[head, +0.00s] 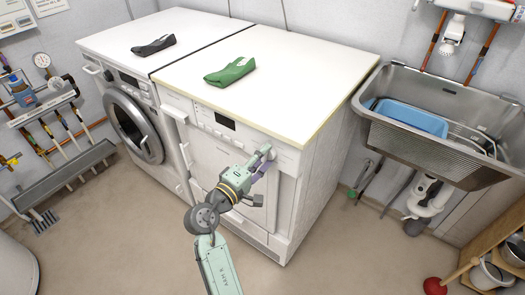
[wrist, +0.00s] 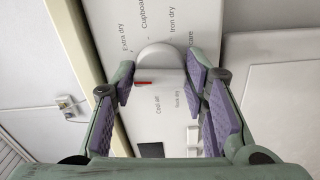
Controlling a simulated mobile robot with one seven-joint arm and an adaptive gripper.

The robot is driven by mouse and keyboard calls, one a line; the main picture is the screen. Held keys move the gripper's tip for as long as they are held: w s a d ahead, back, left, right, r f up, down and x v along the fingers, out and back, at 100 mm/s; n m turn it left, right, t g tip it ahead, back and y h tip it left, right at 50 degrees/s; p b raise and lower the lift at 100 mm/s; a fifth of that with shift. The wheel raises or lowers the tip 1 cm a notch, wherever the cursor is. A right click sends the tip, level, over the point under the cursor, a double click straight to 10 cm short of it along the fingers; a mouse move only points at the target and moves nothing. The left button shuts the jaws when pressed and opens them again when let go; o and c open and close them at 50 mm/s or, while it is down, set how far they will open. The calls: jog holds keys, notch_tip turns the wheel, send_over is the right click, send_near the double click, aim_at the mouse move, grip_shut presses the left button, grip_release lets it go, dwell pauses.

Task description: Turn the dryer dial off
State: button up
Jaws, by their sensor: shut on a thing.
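The dryer (head: 230,170) is the nearer white machine, and its control panel faces me. The dryer dial (wrist: 160,56) is a round pale knob with a bar-like grip, between my gripper's fingers in the wrist view. A red mark shows on its lower left side, above the printed words "Cool air". "Extra dry", "Cupboard" and "Iron dry" are printed above the knob. My gripper (wrist: 160,88), with purple finger pads, is shut on the dial. In the head view my gripper (head: 263,162) is at the right end of the panel and hides part of the dial.
A washing machine (head: 136,124) stands left of the dryer. A green cloth (head: 231,71) and a dark cloth (head: 153,46) lie on top. A metal sink (head: 440,150) with a blue basin (head: 408,118) is at right. The floor in front is clear.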

jog(key=shift+n+p, duration=0.45)
jog(key=shift+n, duration=0.15)
jog(key=o, duration=1.1)
jog(key=shift+o, duration=0.2)
jog(key=v, duration=1.2)
